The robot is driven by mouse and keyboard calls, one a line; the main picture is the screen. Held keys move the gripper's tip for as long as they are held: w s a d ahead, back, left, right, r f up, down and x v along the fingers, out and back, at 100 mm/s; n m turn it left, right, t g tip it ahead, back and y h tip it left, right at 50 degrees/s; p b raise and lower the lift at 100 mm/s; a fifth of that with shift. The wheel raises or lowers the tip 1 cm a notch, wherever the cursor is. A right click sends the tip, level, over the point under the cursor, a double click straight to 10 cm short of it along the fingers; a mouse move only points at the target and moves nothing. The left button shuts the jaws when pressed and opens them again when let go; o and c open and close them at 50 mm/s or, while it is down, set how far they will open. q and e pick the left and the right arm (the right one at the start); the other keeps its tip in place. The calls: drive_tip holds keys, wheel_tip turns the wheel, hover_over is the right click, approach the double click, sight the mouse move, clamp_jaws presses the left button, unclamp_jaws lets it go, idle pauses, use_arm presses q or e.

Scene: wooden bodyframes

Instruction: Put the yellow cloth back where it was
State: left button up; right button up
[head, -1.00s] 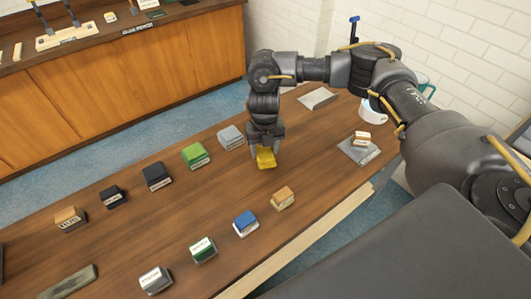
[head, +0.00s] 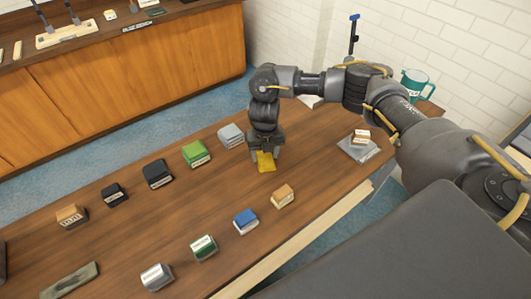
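The yellow cloth (head: 266,163) is a small folded piece on the brown wooden table, between the two rows of blocks. My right gripper (head: 266,154) points down directly over it. Its two fingers stand apart, one to each side of the cloth, and they look wider than it. The gripper hides the cloth's far edge. My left gripper is not in view.
A back row holds grey (head: 231,136), green (head: 196,154), dark (head: 158,174) and tan (head: 71,215) blocks. A front row includes tan (head: 282,196) and blue (head: 246,222) blocks. A grey plate with a block (head: 358,150) lies right. The table between the rows is clear.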

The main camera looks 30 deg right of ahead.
sight(265, 155)
drive_tip(key=o, duration=0.3)
drive_tip(key=shift+o, duration=0.2)
drive_tip(key=shift+r, duration=0.35)
wheel_tip(265, 155, up, 12)
drive_tip(key=b, duration=0.1)
drive_tip(key=shift+f, duration=0.15)
